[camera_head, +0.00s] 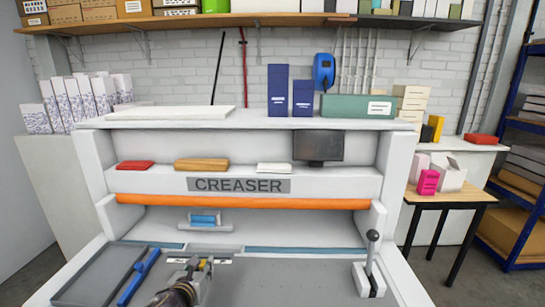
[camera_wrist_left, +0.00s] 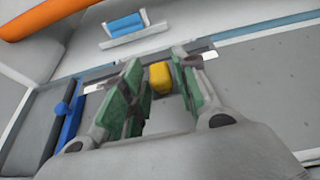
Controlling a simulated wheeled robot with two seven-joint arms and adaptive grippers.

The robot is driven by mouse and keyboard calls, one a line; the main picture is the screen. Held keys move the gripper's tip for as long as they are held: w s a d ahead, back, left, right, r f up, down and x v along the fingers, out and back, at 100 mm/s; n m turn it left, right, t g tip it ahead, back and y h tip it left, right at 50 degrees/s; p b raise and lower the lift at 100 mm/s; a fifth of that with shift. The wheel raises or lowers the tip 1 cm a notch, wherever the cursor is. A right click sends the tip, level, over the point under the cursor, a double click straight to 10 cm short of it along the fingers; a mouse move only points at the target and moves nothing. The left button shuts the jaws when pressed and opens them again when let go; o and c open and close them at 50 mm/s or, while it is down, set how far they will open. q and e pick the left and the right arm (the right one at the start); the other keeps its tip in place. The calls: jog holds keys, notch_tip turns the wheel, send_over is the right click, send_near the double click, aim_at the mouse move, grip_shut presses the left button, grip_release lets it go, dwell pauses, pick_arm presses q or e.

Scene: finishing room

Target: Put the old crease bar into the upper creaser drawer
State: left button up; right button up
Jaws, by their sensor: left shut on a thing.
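My left gripper (camera_head: 196,268) is low over the creaser's grey bed (camera_head: 290,281). In the left wrist view its green-padded fingers (camera_wrist_left: 155,88) are closed around a yellow grip block. That block (camera_wrist_left: 160,76) belongs to a thin silver bar, which looks like the crease bar; its end (camera_wrist_left: 202,54) sticks out past the fingers, and it also shows in the head view (camera_head: 223,261). The fingers hide its middle. The creaser (camera_head: 335,184) is a white machine with an orange strip. I cannot make out an upper drawer for certain. My right gripper is not in view.
A blue-and-white holder (camera_head: 205,220) sits behind the gripper under the orange strip. A dark tray (camera_head: 97,272) and a blue rail (camera_head: 140,276) lie left of it. A black-knobbed lever (camera_head: 372,262) stands at the right. The bed between is clear.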

pick_arm(q)
jog(key=s+f, duration=0.1)
jog(key=f, duration=0.1)
jog(key=s+f, duration=0.1)
jog(key=f, duration=0.1)
jog(key=s+f, duration=0.1)
jog(key=shift+s+a+f, duration=0.15)
jog(key=shift+a+f, duration=0.25)
dwell(2.1)
jog(key=shift+r, duration=0.1)
dwell(0.4)
